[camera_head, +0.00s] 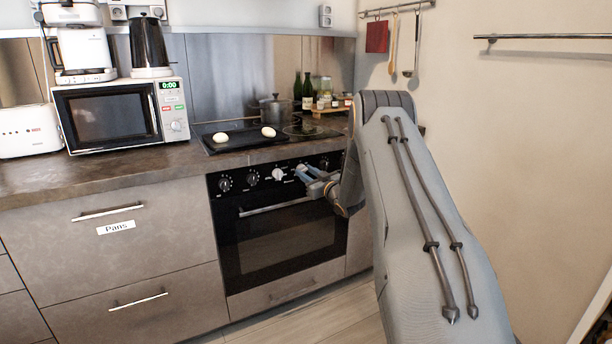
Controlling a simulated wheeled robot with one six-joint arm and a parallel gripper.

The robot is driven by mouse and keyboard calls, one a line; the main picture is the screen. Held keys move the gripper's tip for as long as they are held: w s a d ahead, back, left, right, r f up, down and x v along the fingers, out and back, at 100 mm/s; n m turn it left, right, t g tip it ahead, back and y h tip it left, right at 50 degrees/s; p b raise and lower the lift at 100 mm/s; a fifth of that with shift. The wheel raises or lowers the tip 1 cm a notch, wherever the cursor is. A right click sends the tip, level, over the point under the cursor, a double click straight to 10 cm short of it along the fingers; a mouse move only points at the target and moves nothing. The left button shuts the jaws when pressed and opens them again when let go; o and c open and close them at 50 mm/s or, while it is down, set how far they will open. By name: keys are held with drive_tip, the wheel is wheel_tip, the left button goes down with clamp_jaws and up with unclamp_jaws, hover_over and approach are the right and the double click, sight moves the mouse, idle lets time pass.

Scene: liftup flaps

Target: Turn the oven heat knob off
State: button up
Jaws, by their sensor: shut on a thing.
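The oven (278,235) is built in under the counter, with a black front and a row of several round knobs along its top panel. Dark knobs show at the left (225,184) and beside it (252,178), and a paler, whitish knob (278,174) is near the middle. My gripper (302,171) is at the panel just right of the whitish knob. It is shut on a knob that its fingers mostly hide. The held knob's pointer and markings cannot be read.
The oven handle (275,207) runs just below the knobs and my gripper. Above, the cooktop (238,140) holds two white egg-like things and a pot (273,108). A microwave (122,115) stands on the counter at left. The wall is close on the right.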

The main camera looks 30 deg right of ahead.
drive_tip(key=n, duration=0.3)
drive_tip(key=shift+n+b, duration=0.35)
drive_tip(key=shift+n, duration=0.05)
drive_tip(key=n, duration=0.3)
drive_tip(key=shift+n+g+b, duration=0.3)
drive_tip(key=shift+b, duration=0.1)
drive_tip(key=n+b, duration=0.1)
drive_tip(key=n, duration=0.3)
drive_tip(key=shift+r+n+b, duration=0.1)
drive_tip(key=shift+n+b, duration=0.35)
drive_tip(key=shift+n, duration=0.75)
drive_tip(key=o, duration=1)
drive_tip(key=shift+s, duration=0.1)
